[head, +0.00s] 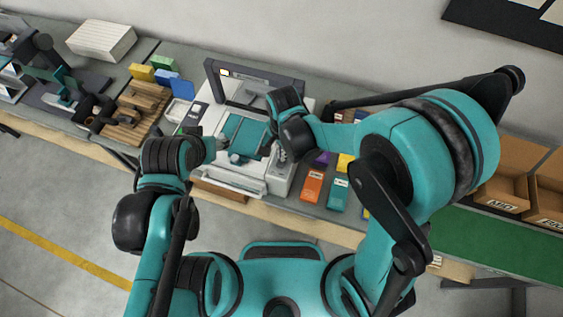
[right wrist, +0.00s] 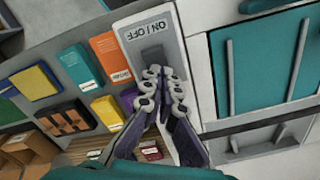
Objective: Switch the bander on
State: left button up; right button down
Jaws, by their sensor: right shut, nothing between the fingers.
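The bander (head: 232,177) is a pale machine with a dark arch and teal panels, at the middle of the bench. In the right wrist view its grey panel (right wrist: 132,36) reads "ON / OFF". A dark piece (right wrist: 152,55) shows beneath the lettering, right at the fingertips. I cannot tell whether it is the switch, or whether they touch. My right gripper (right wrist: 161,78) is shut and empty over this panel. In the head view the right gripper (head: 282,154) is at the bander's right side. My left gripper (head: 219,143) is over the bander's left side, its jaws too small to read.
Orange (head: 312,187) and teal (head: 338,193) boxes lie right of the bander, close to my right gripper. A wooden rack (head: 140,108) and blue and yellow boxes stand at left. A green belt (head: 500,243) and brown bins (head: 497,190) are at right.

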jog(key=shift+s+f, duration=0.15)
jog(key=shift+f, duration=0.1)
jog(key=shift+r, duration=0.2)
jog(key=shift+r+p, duration=0.3)
jog(key=shift+p, duration=0.15)
notch_tip(320, 180, up, 5)
jog(key=p, duration=0.3)
jog(key=shift+r+p, duration=0.2)
jog(key=shift+p, duration=0.2)
jog(key=shift+w+r, duration=0.2)
jog(key=shift+r, duration=0.2)
jog(key=shift+s, duration=0.1)
